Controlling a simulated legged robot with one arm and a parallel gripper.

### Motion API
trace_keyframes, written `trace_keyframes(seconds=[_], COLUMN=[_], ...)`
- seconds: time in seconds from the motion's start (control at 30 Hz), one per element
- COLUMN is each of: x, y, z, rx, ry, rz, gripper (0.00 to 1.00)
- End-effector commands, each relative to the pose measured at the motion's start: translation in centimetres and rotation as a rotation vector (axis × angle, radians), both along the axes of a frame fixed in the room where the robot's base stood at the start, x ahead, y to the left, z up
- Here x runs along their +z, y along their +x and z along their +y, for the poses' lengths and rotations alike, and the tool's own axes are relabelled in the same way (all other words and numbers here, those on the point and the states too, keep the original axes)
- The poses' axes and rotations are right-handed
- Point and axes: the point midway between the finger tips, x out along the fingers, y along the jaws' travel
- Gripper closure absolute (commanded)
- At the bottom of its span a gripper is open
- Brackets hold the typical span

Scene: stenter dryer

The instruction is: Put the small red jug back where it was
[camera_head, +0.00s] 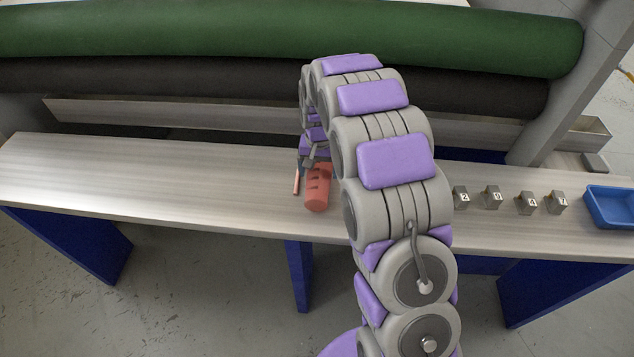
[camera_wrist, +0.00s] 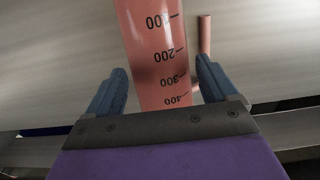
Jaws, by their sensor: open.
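The small red jug (camera_head: 318,196) is on the metal bench, left of my arm in the head view. In the wrist view the jug (camera_wrist: 152,50) shows dark measuring marks, and its thin handle (camera_wrist: 204,35) is on the right. My gripper (camera_wrist: 162,88) is open, with one blue finger on each side of the jug's near end. A gap shows between the left finger and the jug. In the head view my gripper (camera_head: 309,163) is at the jug's far side, partly hidden by my arm. The jug's base contact is not clear.
The metal bench (camera_head: 150,180) is clear to the left. Several numbered grey blocks (camera_head: 526,203) and a blue tray (camera_head: 590,214) are on its right. A green roll (camera_head: 200,30) and a black roll (camera_head: 180,80) lie behind the bench.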

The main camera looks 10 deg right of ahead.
Motion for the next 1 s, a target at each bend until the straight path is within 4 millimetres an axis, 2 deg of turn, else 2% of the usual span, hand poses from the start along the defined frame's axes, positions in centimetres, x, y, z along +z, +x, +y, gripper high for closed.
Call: trace_keyframes(seconds=[0.17, 0.4, 0.67, 1.0], x=[-1.5, -4.9, -5.2, -5.2], y=[-0.1, -0.1, 0.0, 0.0], z=[0.0, -0.4, -0.4, -0.3], rx=[0.000, 0.000, 0.000, 0.000], ry=[-0.001, 0.001, 0.001, 0.001], rz=[0.003, 0.005, 0.002, 0.002], gripper=[0.14, 0.14, 0.14, 0.46])
